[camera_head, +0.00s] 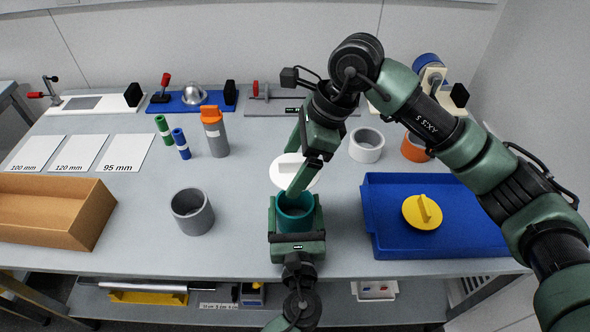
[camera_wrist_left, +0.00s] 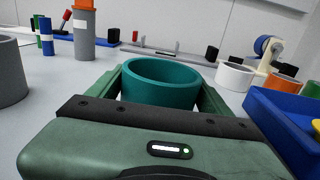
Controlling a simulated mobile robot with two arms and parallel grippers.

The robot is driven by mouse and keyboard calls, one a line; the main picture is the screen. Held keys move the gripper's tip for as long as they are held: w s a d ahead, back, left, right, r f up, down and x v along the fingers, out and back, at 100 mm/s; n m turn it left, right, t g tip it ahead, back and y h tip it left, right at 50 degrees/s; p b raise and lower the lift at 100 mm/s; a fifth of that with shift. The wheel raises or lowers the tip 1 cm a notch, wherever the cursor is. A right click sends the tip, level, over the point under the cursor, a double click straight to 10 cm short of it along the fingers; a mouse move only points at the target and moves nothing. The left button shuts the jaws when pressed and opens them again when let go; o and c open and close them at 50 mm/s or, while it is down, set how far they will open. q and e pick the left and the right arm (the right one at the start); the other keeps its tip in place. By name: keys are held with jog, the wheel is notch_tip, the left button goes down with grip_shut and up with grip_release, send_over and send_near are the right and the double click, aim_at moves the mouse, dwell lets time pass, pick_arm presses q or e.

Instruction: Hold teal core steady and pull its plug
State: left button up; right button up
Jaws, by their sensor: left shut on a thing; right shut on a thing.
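The teal core (camera_head: 296,222) is an open ring standing upright between the fingers of my left gripper (camera_head: 295,206), which is shut on it from the front. In the left wrist view the teal core (camera_wrist_left: 160,90) sits between both green fingers, and no plug shows in its opening. My right gripper (camera_head: 297,170) points down above the core, shut on the white plug (camera_head: 283,181), a round disc with a raised grip. The plug appears clear of the core, raised above it. One right finger hides part of the plug and of the core's rim.
A grey ring (camera_head: 192,213) stands left of the core. A blue tray (camera_head: 380,228) with a yellow lid (camera_head: 423,212) is at the right. A cardboard box (camera_head: 62,232) is at the left. White and orange rings and fixtures stand behind. The front table between box and grey ring is clear.

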pick_arm(q)
jog(key=shift+s+f, duration=0.1)
jog(key=shift+f, duration=0.25)
jog(key=o, duration=1.3)
jog(key=shift+o, duration=1.1)
jog(key=shift+r, duration=0.15)
jog(key=s, duration=1.1)
jog(key=shift+s+d, duration=0.3)
jog(key=shift+s, duration=0.05)
